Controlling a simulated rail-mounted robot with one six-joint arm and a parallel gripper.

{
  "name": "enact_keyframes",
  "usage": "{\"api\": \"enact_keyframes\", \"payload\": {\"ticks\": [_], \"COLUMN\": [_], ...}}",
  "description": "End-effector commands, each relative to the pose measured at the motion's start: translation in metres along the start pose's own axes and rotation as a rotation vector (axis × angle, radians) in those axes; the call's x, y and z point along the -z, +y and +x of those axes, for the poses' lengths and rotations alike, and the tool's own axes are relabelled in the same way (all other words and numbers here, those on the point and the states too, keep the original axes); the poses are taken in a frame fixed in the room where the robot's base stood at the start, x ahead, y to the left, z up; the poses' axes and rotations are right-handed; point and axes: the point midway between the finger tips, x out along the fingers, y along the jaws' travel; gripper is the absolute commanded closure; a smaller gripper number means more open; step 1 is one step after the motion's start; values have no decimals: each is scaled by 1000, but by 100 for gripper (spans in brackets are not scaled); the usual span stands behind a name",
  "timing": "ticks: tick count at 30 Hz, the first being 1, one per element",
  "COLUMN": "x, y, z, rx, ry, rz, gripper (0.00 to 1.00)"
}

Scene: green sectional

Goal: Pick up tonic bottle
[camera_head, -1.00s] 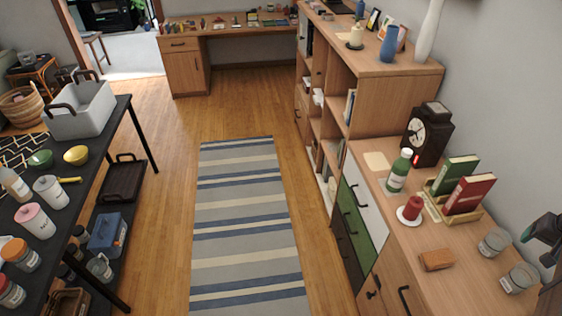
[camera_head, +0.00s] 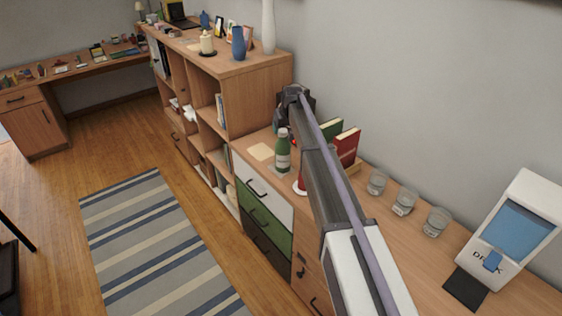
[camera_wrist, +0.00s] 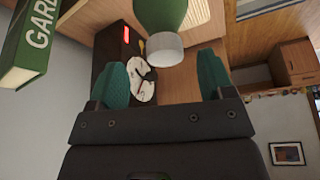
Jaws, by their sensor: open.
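A green bottle with a white cap (camera_head: 282,158) stands upright on the low wooden cabinet (camera_head: 262,178), in front of the books. I take it as the tonic bottle; its label is not readable. My gripper (camera_head: 282,120) is above and just behind the bottle in the head view. In the wrist view my gripper (camera_wrist: 161,66) is open and empty, with its teal fingers spread. The bottle's white cap (camera_wrist: 165,49) shows between and just beyond the fingertips, apart from both. The bottle's lower part is out of that view.
A green book (camera_wrist: 30,45) and a red book (camera_head: 348,146) stand beside the bottle. Several glasses (camera_head: 404,201) and a white dispenser (camera_head: 514,232) stand farther right. The taller shelf (camera_head: 262,75) rises behind.

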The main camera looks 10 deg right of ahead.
Motion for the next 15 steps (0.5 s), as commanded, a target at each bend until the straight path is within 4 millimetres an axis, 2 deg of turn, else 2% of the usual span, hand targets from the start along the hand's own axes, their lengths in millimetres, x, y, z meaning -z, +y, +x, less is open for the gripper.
{"api": "enact_keyframes", "payload": {"ticks": [2,4,10,15], "x": [0,-2,-5,-3], "y": [0,-1,-4,-4], "z": [1,10,50,50], "rx": [0,0,0,0], "ry": [0,0,0,0], "rz": [0,0,0,0], "gripper": [25,25,25,25]}}
